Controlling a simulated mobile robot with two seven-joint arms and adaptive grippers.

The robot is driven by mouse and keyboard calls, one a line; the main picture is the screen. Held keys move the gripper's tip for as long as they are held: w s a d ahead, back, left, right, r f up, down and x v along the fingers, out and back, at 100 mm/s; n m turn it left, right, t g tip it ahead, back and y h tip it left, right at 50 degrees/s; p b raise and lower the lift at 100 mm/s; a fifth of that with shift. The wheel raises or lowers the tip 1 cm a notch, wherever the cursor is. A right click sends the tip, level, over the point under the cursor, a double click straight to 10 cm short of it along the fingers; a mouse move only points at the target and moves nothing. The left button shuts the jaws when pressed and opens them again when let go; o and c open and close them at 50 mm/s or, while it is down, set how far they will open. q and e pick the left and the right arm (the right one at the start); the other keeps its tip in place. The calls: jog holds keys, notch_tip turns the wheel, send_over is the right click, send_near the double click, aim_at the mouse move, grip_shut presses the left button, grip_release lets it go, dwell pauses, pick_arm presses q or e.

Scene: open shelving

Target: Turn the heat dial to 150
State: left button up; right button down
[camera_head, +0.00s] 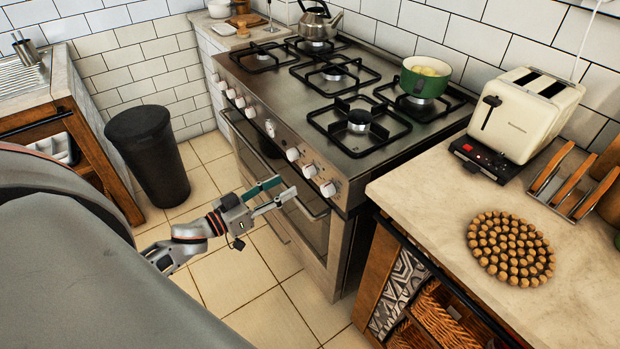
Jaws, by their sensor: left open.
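The stove (300,95) has a steel front panel with several white knobs and a round clock-like face (270,128). Three knobs sit right of that face: the left one (292,154), the middle one (309,171) and the rightmost one (328,188). Their markings are too small to read, so I cannot tell which is the heat dial. My left gripper (287,187) is open and empty. In the picture its fingers lie just below these knobs, in front of the oven door (268,165), apart from the knobs as far as I can see. My right gripper is not in view.
A green pot (425,78) and a kettle (319,20) stand on the hob. The counter at right holds a toaster (526,115), a wooden rack (570,185) and a beaded trivet (511,248). A black bin (148,155) stands at left. The tiled floor before the stove is clear.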

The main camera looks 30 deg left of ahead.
aim_at(306, 173)
pick_arm(q)
jog(key=shift+x, duration=3.8)
jog(key=shift+a, duration=0.1)
jog(key=c, duration=1.1)
